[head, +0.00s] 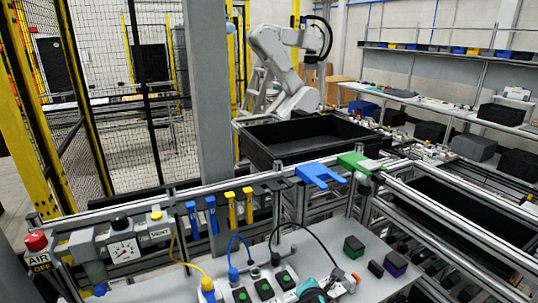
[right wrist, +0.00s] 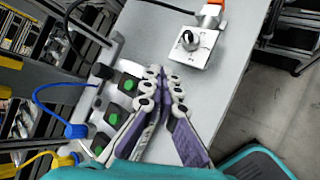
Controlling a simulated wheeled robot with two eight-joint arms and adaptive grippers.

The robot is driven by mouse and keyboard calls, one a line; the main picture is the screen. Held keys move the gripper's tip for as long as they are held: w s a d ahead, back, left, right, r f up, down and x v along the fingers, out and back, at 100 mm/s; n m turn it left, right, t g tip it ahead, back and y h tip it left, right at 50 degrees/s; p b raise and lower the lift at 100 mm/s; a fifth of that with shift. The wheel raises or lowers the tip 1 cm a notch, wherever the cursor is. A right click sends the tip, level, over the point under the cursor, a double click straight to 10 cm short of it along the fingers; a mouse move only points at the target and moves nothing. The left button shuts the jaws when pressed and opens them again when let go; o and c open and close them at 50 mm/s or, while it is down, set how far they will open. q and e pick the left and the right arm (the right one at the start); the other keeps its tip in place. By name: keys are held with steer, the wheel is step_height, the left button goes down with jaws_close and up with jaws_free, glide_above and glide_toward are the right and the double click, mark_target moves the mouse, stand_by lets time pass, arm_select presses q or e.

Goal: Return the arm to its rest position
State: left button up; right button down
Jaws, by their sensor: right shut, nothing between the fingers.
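My right gripper (right wrist: 164,76) has purple and white jointed fingers. In the right wrist view they are closed together, empty, and above the grey table (right wrist: 225,75). They are beside a row of black blocks with green buttons (right wrist: 128,84). In the head view, part of my teal right arm or gripper (head: 311,289) shows at the bottom edge, right of the green-button blocks (head: 264,289); its fingertips are hard to make out there. My left gripper is not in view.
A knob box (right wrist: 190,41) with an orange plug stands ahead of the fingers. Blue (right wrist: 60,86) and yellow (right wrist: 36,159) cables loop near the button blocks. A black bin (head: 262,160) lies behind.

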steer(key=s+d+m+g+y, duration=0.1)
steer(key=s+d+m, duration=0.1)
steer(key=s+m, duration=0.7)
steer(key=s+d+f+m+g+y, duration=0.1)
steer(key=s+d+m+g, duration=0.1)
steer(key=s+m, duration=0.6)
steer(key=d+m, duration=0.1)
steer(key=m, duration=0.6)
steer(key=shift+s+b, duration=0.3)
steer(key=shift+s, duration=0.05)
